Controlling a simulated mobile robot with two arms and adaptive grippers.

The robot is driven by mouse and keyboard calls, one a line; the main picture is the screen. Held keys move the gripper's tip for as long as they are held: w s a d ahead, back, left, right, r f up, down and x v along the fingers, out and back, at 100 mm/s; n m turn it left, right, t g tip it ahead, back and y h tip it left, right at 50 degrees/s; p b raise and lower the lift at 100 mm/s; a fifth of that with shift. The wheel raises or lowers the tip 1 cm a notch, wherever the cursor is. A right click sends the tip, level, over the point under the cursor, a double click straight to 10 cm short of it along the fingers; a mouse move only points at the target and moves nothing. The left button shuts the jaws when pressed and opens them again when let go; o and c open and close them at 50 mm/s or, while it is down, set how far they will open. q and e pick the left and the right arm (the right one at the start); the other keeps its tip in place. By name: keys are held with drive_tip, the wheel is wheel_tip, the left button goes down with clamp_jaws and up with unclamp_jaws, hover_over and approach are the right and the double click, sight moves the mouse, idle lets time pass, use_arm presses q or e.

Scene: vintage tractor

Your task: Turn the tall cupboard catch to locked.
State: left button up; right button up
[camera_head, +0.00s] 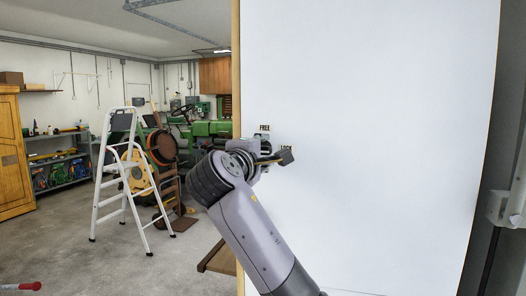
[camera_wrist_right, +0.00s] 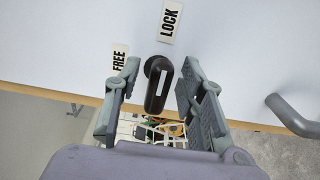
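The tall cupboard's white door (camera_head: 390,110) fills the right half of the head view. In the right wrist view the dark catch (camera_wrist_right: 157,88) is a short lever with a round pivot end, pointing down the picture. The FREE label (camera_wrist_right: 119,61) is left of the pivot and the LOCK label (camera_wrist_right: 170,20) is above it; the lever points at neither. My right gripper (camera_wrist_right: 160,74) is open, with one finger on each side of the lever and gaps visible. In the head view my right gripper (camera_head: 270,152) partly covers the catch and the LOCK label. My left gripper is not in view.
A grey bar handle (camera_wrist_right: 292,115) stands out at the right of the wrist view. A white stepladder (camera_head: 122,180) and green machinery (camera_head: 205,128) stand left of the cupboard. A wooden cabinet (camera_head: 12,155) is at far left.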

drive_tip(key=v, duration=0.6)
drive_tip(key=shift+s, duration=0.35)
drive_tip(key=shift+a, duration=0.1)
